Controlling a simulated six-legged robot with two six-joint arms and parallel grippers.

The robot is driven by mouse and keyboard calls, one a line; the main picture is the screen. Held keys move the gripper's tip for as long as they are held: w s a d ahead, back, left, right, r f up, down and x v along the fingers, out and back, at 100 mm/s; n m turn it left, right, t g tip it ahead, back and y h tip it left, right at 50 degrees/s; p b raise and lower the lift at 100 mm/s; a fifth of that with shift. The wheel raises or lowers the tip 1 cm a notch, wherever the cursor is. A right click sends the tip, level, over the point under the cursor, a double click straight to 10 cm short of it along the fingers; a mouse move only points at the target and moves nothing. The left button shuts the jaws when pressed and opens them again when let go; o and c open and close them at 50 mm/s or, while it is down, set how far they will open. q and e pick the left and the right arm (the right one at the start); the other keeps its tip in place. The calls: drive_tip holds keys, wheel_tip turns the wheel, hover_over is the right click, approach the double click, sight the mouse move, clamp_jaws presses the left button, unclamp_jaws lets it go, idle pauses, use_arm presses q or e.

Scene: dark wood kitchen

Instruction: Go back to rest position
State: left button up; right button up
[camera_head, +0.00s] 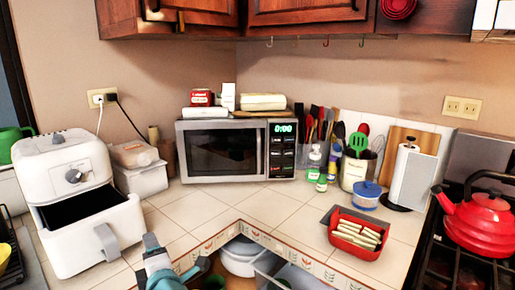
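One of my grippers, which I take to be the left (152,245), shows at the bottom edge, left of the middle. It has dark grey finger parts and a teal body. It is in front of the counter edge, to the right of the white air fryer (75,165). I see nothing held in it, but its fingers overlap and I cannot tell whether they are open. I do not see my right gripper.
The air fryer's basket (93,235) is pulled out towards me. A microwave (222,150) stands in the corner. A red tray (352,246) with pale pieces is near the right counter edge. A red kettle (483,222) sits on the stove. An open space below the counter holds white containers (240,260).

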use_arm(q)
drive_tip(key=s+d+f+m+g+h+p, duration=0.1)
drive_tip(key=s+d+f+m+g+h, duration=0.2)
drive_tip(key=f, duration=0.5)
drive_tip(key=s+d+f+m+h, duration=0.1)
drive_tip(key=s+f+m+h, duration=0.2)
drive_tip(key=f+m, duration=0.4)
drive_tip(key=s+d+f+m+g+h+p, duration=0.1)
drive_tip(key=s+d+f+m+g+h, duration=0.15)
drive_tip(key=f, duration=0.65)
drive_tip(key=s+d+f+m+g+h, duration=0.1)
drive_tip(key=s+d+f+m+g, duration=0.1)
drive_tip(key=s, duration=0.5)
drive_tip(key=s+d+f+m+g+h+p, duration=0.1)
drive_tip(key=s+d+f+m+g+h, duration=0.1)
drive_tip(key=s, duration=0.6)
drive_tip(key=s+d+f+m+g+h, duration=0.1)
drive_tip(key=s+f+m+g, duration=0.3)
drive_tip(key=s+f+m, duration=0.1)
drive_tip(key=shift+s+d+f, duration=0.4)
drive_tip(key=shift+s+f, duration=0.4)
drive_tip(key=shift+s, duration=0.35)
drive_tip(key=shift+m, duration=0.25)
